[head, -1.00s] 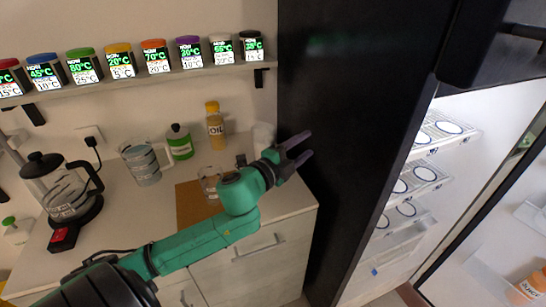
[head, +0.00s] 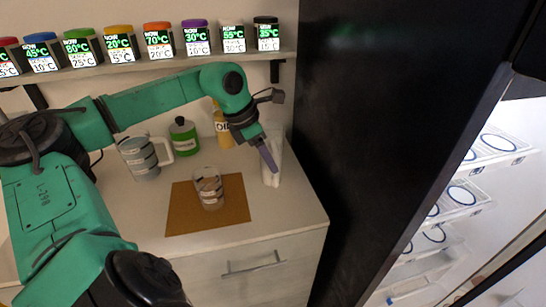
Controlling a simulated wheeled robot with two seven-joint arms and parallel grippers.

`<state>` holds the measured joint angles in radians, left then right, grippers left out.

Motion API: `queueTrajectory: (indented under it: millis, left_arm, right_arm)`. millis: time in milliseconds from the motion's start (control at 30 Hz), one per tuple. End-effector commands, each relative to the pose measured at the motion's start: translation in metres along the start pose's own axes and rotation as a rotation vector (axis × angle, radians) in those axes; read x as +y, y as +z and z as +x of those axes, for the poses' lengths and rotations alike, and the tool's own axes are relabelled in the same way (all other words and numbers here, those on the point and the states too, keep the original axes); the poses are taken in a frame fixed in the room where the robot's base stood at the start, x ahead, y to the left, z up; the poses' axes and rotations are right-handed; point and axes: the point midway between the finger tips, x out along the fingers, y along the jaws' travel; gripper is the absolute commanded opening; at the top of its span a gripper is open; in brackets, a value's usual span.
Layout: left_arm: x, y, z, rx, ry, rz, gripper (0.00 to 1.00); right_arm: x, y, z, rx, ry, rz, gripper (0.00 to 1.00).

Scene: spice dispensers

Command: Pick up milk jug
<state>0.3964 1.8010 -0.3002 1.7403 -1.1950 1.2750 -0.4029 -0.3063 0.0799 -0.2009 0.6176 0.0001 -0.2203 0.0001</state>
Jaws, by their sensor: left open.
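A tall white container (head: 274,172), which looks like the milk jug, stands at the right end of the counter (head: 285,212), close to the tall black panel. My left gripper (head: 268,158) points down in front of it and covers part of it. The jaws are open, but they are seen edge-on, and I cannot tell whether they touch or straddle the container. A grey jug with a handle (head: 143,158) stands upright further left on the counter. My right gripper is not in view.
A glass (head: 208,190) stands on a brown mat (head: 180,212). A green bottle (head: 183,138) and a yellow oil bottle (head: 222,130) stand at the back. A shelf of spice dispensers (head: 120,48) runs above my arm. The black panel (head: 370,150) borders the counter's right.

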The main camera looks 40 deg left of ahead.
Motion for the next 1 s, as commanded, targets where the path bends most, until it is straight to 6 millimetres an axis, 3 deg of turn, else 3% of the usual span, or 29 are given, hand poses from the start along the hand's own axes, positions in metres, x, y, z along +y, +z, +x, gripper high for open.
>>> queueTrajectory:
  millis: [233, 400, 600, 633, 700, 767, 1000]
  left_arm:
    - [-0.001, 0.006, 0.031, -0.003, -0.010, -0.001, 0.55]
    - [0.000, 0.004, 0.056, -0.004, -0.004, 0.000, 0.55]
    - [0.001, 0.003, 0.059, -0.002, -0.001, 0.001, 0.55]
    - [0.001, 0.003, 0.059, -0.002, -0.001, 0.001, 0.47]
    - [0.001, 0.003, 0.059, -0.002, -0.001, 0.001, 0.20]
    - [0.001, 0.003, 0.059, -0.002, -0.001, 0.001, 0.00]
    - [0.001, 0.003, 0.059, -0.002, -0.001, 0.001, 0.00]
  right_arm:
    - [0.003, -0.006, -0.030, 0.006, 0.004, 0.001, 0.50]
    - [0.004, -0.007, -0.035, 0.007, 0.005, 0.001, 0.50]
    - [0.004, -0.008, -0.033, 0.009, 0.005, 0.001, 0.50]
    - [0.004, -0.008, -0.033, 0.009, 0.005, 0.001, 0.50]
    - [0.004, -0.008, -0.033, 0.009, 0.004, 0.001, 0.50]
    - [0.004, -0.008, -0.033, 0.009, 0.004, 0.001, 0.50]
    - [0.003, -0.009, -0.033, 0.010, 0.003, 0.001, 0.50]
